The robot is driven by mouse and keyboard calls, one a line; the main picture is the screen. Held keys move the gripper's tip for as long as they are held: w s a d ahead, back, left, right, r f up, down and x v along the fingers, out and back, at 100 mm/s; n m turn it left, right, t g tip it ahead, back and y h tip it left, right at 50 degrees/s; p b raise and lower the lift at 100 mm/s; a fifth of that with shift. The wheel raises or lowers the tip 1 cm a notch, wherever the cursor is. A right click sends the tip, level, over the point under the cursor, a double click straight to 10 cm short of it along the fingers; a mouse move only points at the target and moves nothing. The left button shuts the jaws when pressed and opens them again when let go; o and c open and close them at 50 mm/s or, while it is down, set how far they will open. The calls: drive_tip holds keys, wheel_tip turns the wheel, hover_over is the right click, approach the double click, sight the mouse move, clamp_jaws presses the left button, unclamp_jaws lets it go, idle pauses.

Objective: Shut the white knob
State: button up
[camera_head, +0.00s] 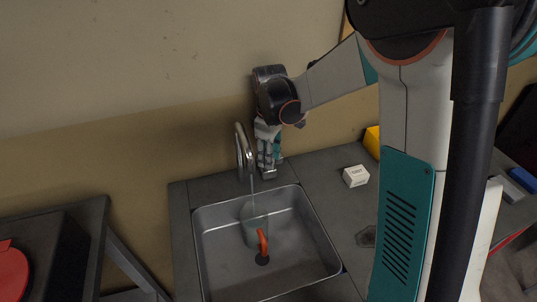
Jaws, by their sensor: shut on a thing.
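A grey metal tap (241,150) stands at the back of the sink, and a thin stream of water (252,190) falls from its spout. My gripper (267,170) points down just right of the tap, low over the counter behind the sink. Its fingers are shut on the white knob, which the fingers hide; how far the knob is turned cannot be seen.
A clear container (250,212) with an orange handle stands in the steel sink (215,262) under the stream. A small white box (355,176) sits on the counter to the right, with a yellow object (372,142) behind it. The wall is close behind my gripper.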

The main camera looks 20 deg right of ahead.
drive_tip(key=shift+m+p, duration=0.55)
drive_tip(key=shift+m, duration=2.45)
drive_tip(key=o, duration=1)
drive_tip(key=shift+o, duration=0.2)
drive_tip(key=shift+r, duration=0.1)
wheel_tip(320, 180, up, 12)
